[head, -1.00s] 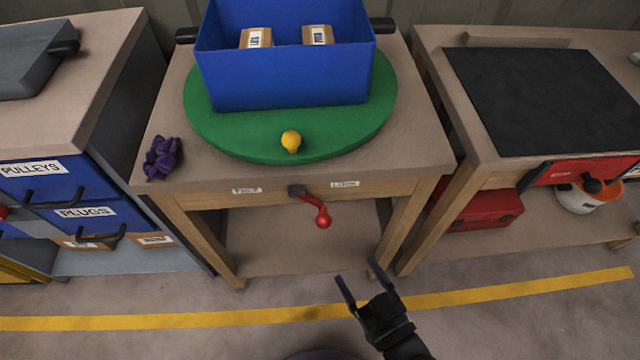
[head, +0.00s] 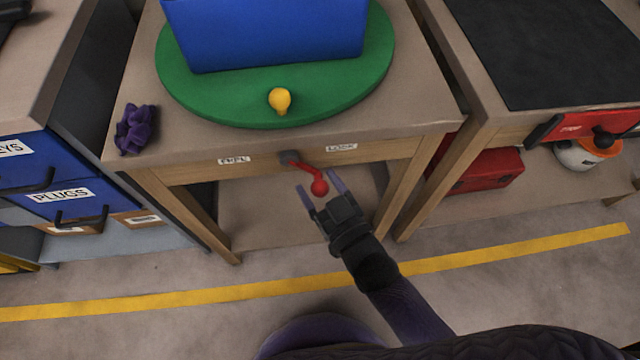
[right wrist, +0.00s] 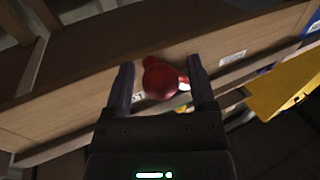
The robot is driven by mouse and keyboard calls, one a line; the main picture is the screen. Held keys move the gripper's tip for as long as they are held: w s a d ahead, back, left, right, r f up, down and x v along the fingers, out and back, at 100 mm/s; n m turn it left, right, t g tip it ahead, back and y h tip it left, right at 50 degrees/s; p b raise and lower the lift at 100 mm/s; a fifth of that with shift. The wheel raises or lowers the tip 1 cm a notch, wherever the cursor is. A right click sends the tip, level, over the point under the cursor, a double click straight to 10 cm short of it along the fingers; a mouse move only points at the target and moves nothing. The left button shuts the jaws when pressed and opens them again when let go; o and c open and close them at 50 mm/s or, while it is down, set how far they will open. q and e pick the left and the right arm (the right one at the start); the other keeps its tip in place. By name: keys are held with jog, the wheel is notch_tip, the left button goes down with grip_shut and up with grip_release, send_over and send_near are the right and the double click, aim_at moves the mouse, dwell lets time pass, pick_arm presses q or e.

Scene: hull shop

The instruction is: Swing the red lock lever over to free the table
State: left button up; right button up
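The red lock lever (head: 309,172) hangs from a dark pivot on the front edge of the wooden table, its ball knob down and to the right. It lies between a label that seems to read FREE (head: 234,160) and a LOCK label (head: 341,148), tilted toward LOCK. My right gripper (head: 319,194) is open with its fingers on either side of the knob. In the right wrist view the knob (right wrist: 160,78) sits between the open fingertips; I cannot tell whether they touch it. A green turntable (head: 220,108) lies on the table. My left gripper is not in view.
A blue bin (head: 270,35) stands on the turntable, with a yellow knob (head: 279,100) near its front rim. A purple crumpled thing (head: 136,130) lies at the table's left corner. Benches stand close on both sides. The floor in front is clear.

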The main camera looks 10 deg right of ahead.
grip_shut()
dwell(1.0)
